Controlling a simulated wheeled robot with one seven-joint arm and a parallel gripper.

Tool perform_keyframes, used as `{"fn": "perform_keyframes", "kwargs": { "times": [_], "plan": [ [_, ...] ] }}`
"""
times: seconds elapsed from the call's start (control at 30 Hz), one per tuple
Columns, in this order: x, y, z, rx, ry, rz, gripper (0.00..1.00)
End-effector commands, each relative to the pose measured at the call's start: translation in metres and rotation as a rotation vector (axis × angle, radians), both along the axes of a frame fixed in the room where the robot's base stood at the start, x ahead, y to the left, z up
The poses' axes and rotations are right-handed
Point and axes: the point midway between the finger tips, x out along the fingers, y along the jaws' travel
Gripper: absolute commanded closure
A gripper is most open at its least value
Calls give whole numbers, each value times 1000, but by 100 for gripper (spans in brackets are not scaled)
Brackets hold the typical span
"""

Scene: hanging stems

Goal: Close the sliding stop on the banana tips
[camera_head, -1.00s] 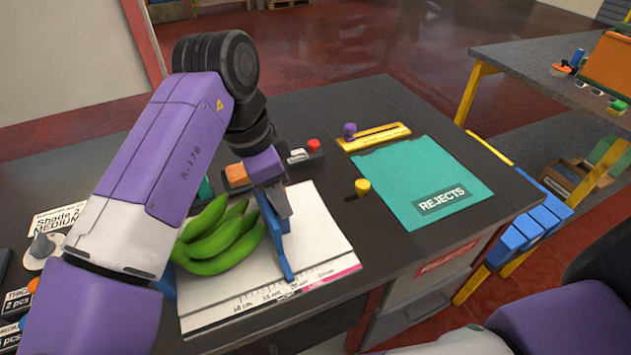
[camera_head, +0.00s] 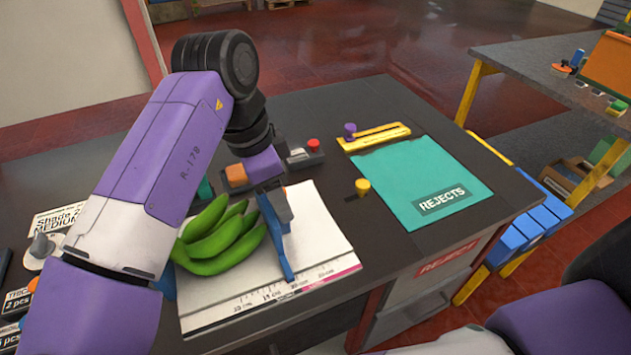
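A bunch of green bananas (camera_head: 222,242) lies on a white measuring board (camera_head: 325,238) with a printed scale along its front edge. A blue upright plate, the sliding stop (camera_head: 284,252), stands on the board just right of the bananas. A narrow gap seems to show between it and the nearest banana. My gripper (camera_head: 277,207) comes down from above onto the top of the blue stop. Its fingers are small and partly hidden by the wrist, so their opening cannot be made out.
A teal REJECTS mat (camera_head: 425,182) lies to the right, with a yellow knob (camera_head: 362,187) beside it. A yellow slotted strip with a purple knob (camera_head: 349,130) and a small box with a red button (camera_head: 313,145) are behind. Cards lie at the left edge.

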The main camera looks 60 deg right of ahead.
Motion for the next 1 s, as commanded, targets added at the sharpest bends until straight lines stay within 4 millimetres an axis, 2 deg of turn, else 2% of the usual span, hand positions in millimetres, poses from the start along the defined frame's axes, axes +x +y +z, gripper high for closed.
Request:
{"fn": "perform_keyframes", "kwargs": {
  "times": [1.0],
  "plan": [
    [-1,0,70,0,2,-1,45]
  ]
}}
